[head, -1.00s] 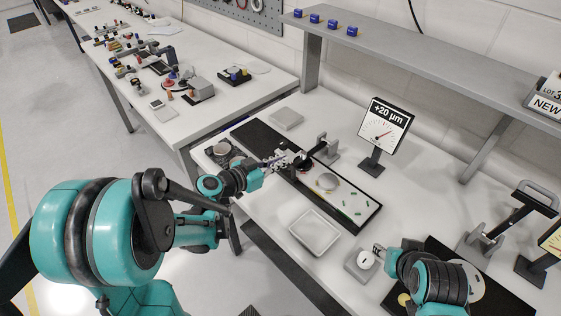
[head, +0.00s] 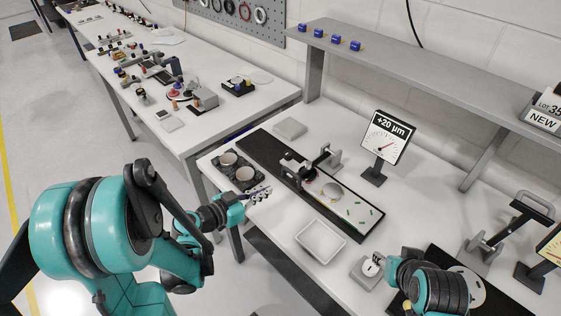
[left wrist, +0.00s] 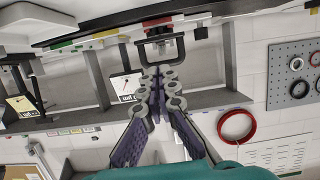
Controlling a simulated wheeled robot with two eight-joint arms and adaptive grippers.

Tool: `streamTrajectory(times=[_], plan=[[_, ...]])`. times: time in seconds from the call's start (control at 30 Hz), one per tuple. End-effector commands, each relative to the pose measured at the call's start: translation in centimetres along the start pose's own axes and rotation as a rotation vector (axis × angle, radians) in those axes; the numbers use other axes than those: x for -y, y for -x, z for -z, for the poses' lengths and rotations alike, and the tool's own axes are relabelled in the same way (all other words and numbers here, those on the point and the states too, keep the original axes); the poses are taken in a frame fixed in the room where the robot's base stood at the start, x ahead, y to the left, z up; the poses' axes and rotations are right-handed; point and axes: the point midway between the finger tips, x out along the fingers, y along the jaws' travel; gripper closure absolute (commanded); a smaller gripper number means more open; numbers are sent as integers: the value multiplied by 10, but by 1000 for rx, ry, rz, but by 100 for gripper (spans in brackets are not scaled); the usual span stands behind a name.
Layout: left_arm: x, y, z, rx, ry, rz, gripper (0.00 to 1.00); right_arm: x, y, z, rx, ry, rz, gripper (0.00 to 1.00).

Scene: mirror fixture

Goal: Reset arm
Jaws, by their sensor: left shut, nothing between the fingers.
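My left gripper (head: 262,193) is shut and empty above the table's near-left edge, to the right of a dark tray with round cups (head: 243,174). It is apart from the black fixture mat (head: 262,151) and the small clamp fixture (head: 297,167). In the left wrist view its purple-padded fingers (left wrist: 160,85) are together with nothing between them. My right gripper (head: 379,262) is at the lower right, beside a grey block with a white round dial (head: 370,267). Its fingertips are too small and covered to judge.
A white tray (head: 320,241) lies between the grippers. A gauge sign reading +20 µm (head: 386,137) stands behind the mat. A grey shelf (head: 430,75) runs along the wall. A handled stand (head: 510,228) is at the right. Another bench (head: 200,125) with parts extends at left.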

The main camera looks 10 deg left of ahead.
Motion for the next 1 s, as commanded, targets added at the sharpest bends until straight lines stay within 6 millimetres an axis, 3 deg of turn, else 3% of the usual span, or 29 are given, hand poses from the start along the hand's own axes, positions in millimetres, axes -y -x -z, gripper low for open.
streamTrajectory(times=[0.23, 0.47, 0.7, 1.0], plan=[[-8, 0, -1, 56, 30, -6, 100, 0, 0, 0, 0, 0, 0, 60], [-44, 14, -8, 321, 166, 37, 100, 0, -1, 0, 0, 0, 0, 60], [-71, 64, -16, 558, 274, 223, 100, 0, -2, -1, 0, 0, 0, 60], [-78, 125, -16, 644, 318, 460, 100, 0, -2, -1, 0, 0, 0, 60]])
